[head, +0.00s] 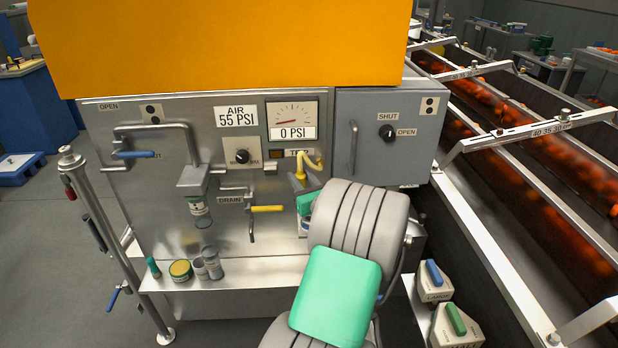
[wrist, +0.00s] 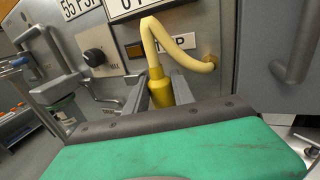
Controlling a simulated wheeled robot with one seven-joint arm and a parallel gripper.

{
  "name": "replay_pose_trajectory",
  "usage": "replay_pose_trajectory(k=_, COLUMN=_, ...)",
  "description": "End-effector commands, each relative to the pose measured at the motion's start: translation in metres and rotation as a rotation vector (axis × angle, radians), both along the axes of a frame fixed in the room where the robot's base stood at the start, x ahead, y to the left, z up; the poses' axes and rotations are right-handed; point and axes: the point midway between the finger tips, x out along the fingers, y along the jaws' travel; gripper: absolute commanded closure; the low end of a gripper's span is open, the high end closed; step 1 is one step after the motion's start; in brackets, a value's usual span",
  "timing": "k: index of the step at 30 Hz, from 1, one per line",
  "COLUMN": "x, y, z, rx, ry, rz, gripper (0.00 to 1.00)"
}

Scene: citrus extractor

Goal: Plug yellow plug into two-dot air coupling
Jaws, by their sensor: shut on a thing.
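The yellow plug (wrist: 160,90) stands roughly upright between the two grey fingers of my gripper (wrist: 160,95) in the wrist view. My gripper (head: 298,183) is shut on it, in front of the steel panel below the gauge. A yellow hose (wrist: 183,46) loops from the plug's top to a fitting on the panel at right; the hose also shows in the head view (head: 318,161). I cannot pick out the two-dot air coupling; my arm and gripper hide the panel's lower right part. The plug's lower end is hidden in the wrist view.
The panel carries a black knob (head: 241,157), a pressure gauge (head: 292,120) and a yellow-handled drain valve (head: 267,208). A grey box (head: 390,165) juts out at right. Jars and cans (head: 181,270) stand on the left of the shelf (head: 255,270).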

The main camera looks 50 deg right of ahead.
Motion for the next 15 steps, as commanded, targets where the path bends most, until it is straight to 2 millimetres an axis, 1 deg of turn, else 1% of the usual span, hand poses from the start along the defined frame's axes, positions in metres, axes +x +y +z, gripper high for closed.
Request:
replay_pose_trajectory(k=1, x=-0.007, y=-0.009, z=-0.004, rx=0.001, ry=0.000, rz=-0.018, gripper=1.00)
replay_pose_trajectory(k=4, x=-0.014, y=-0.019, z=-0.007, rx=0.000, ry=0.001, rz=-0.037, gripper=1.00)
replay_pose_trajectory(k=15, x=-0.015, y=-0.020, z=-0.008, rx=0.000, ry=0.001, rz=-0.040, gripper=1.00)
